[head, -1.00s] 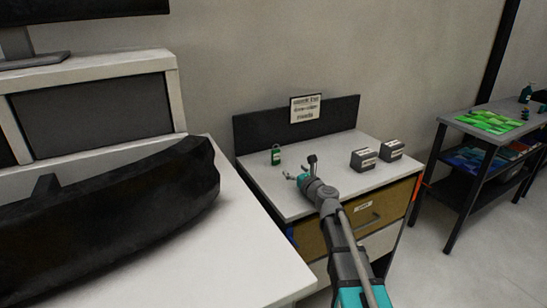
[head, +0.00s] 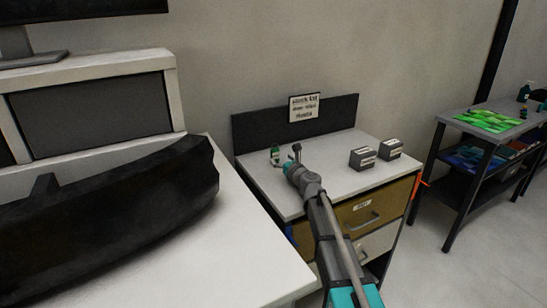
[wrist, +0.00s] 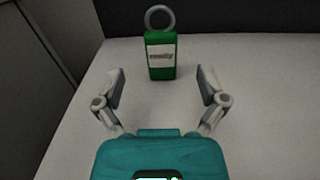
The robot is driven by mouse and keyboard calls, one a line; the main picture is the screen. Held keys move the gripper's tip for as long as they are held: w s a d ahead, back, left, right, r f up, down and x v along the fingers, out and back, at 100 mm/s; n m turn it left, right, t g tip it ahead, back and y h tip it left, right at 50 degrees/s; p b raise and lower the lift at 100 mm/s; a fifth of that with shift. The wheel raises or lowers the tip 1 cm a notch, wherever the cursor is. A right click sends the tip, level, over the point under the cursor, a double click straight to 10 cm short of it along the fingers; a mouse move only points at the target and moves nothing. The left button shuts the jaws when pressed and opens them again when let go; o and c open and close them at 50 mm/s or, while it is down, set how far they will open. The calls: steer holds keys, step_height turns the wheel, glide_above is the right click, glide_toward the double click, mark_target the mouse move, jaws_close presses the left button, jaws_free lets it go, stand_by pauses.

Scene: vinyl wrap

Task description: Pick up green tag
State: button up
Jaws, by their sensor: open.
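The green tag (wrist: 161,68) stands upright on the cabinet top in the wrist view, with a grey ring at its top and a pale label on its front. It also shows in the head view (head: 275,150), near the back left of the cabinet top, partly overlapped by my gripper. My gripper (wrist: 160,82) is open and empty, its two fingers spread to either side. The tag is ahead of the fingers and roughly centred between them, apart from both. My gripper (head: 286,152) also shows in the head view, low over the cabinet top.
Two dark labelled boxes (head: 362,159) (head: 390,149) stand to the right on the cabinet top (head: 330,178). A dark back panel (head: 262,127) with a sign (head: 304,107) rises behind. A white table (head: 230,250) with a long black part (head: 110,210) is at left.

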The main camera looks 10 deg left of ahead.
mark_target(276, 153)
steer(key=shift+w+a, duration=0.2)
steer(key=shift+w, duration=0.05)
steer(key=shift+w, duration=0.1)
steer(key=shift+x, duration=2.55)
steer(key=shift+f, duration=0.1)
steer(key=c, duration=1.2)
